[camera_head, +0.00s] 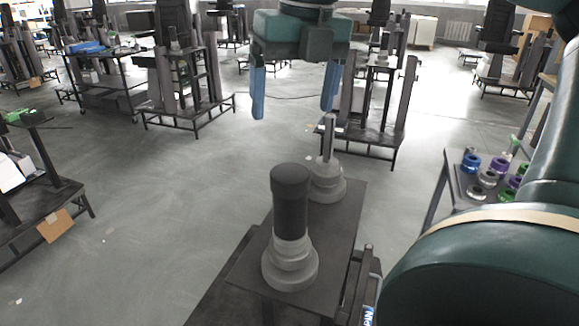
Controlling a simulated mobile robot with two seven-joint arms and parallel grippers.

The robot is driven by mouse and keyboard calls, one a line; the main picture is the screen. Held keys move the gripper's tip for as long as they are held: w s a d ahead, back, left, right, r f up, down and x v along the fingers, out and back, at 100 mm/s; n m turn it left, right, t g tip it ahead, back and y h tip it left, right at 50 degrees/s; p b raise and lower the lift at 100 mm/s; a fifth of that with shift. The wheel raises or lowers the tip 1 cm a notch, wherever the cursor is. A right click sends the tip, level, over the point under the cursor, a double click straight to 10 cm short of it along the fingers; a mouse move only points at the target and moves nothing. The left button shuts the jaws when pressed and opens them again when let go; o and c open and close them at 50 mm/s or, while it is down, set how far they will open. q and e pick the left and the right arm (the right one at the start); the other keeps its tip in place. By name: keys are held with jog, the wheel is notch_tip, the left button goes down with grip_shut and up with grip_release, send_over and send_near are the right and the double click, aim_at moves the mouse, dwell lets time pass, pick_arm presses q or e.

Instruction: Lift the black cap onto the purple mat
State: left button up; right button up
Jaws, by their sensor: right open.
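The black cap (290,200) is a dark upright cylinder. It sits on top of a grey stepped stand (290,265) on the near part of a dark table. My right gripper (293,98) hangs at the top middle with its two blue fingers wide apart. It is open and empty, and appears above and beyond the cap in the picture, apart from it. I see no purple mat in this view. My left gripper is out of view.
A second grey stand with a thin post (328,170) stands behind the cap on the same table (345,215). A side table at the right holds several coloured rings (487,178). My right arm fills the lower right. Open floor (165,215) lies to the left.

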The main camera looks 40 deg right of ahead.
send_over(290, 172)
jog(key=shift+h, duration=0.4)
jog(key=f, duration=0.7)
jog(key=shift+s+a+f, duration=0.1)
jog(key=shift+s+a, duration=0.1)
jog(key=shift+s, duration=0.2)
jog(key=f, duration=0.1)
jog(key=f+p, duration=0.1)
jog(key=f, duration=0.3)
jog(key=shift+w+d+f+p, duration=0.1)
jog(key=shift+w+d+p, duration=0.15)
jog(key=shift+p, duration=0.15)
jog(key=c, duration=1.2)
notch_tip(290, 172, up, 11)
jog(key=shift+f+b, duration=0.15)
jog(key=shift+b, duration=0.2)
